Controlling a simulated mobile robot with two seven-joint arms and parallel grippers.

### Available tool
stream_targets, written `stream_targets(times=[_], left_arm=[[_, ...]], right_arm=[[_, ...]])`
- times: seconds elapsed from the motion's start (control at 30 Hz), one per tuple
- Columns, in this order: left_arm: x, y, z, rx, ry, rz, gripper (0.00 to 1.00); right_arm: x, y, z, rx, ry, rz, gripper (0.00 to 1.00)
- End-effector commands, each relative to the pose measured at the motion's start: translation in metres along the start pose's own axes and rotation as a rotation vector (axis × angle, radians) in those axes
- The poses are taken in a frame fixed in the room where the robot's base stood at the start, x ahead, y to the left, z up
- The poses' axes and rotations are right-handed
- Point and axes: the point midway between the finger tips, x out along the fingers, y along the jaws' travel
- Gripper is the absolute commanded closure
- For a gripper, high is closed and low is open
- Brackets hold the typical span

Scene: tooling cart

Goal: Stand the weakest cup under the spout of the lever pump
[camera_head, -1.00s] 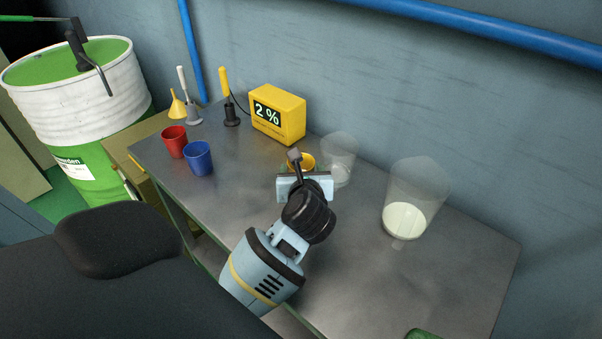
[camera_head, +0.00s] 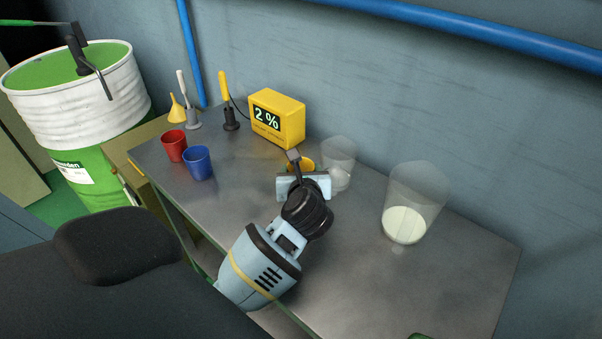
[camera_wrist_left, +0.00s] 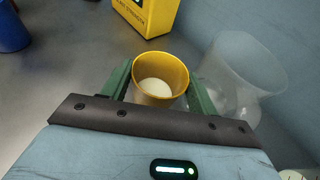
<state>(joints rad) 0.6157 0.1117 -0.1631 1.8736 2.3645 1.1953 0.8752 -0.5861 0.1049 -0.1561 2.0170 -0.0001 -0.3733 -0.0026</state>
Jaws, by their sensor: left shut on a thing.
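My left gripper (camera_head: 302,172) is shut on the yellow cup (camera_head: 307,163), above or at the bench. In the left wrist view the yellow cup (camera_wrist_left: 160,75) sits between the green fingers (camera_wrist_left: 160,92), with pale liquid inside. The red cup (camera_head: 174,147) and blue cup (camera_head: 198,163) stand upright at the bench's left; their contents cannot be made out. The lever pump (camera_head: 77,45) is on top of the drum at the far left, with a dark bent pipe hanging towards the bench side. The yellow meter (camera_head: 277,118) reads 2 %.
A clear jug (camera_head: 338,164) is just right of the yellow cup, and a larger one (camera_head: 415,200) holds pale liquid. The white and green drum (camera_head: 125,85) stands beyond the bench. A yellow funnel (camera_head: 176,108) and a yellow-handled probe (camera_head: 227,100) stand at the back. Bench front is clear.

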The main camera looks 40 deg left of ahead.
Motion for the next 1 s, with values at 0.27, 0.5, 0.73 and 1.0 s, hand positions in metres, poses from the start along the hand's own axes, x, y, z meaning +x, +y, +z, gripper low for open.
stream_targets(times=[0.27,0.5,0.73,1.0], left_arm=[[-0.003,0.0,0.009,-0.003,-0.001,0.0,0.68],[-0.009,0.0,0.027,-0.006,-0.002,-0.001,0.68],[-0.024,0.013,0.029,-0.002,0.001,0.0,0.68],[-0.045,0.036,0.024,-0.001,0.001,0.001,0.68]], right_arm=[[0.0,0.0,-0.001,0.0,0.002,0.0,0.64],[-0.001,0.0,-0.003,0.0,0.005,0.001,0.64],[-0.001,0.0,-0.004,0.0,0.006,0.001,0.64],[-0.001,0.0,-0.003,0.0,0.005,0.001,0.64]])
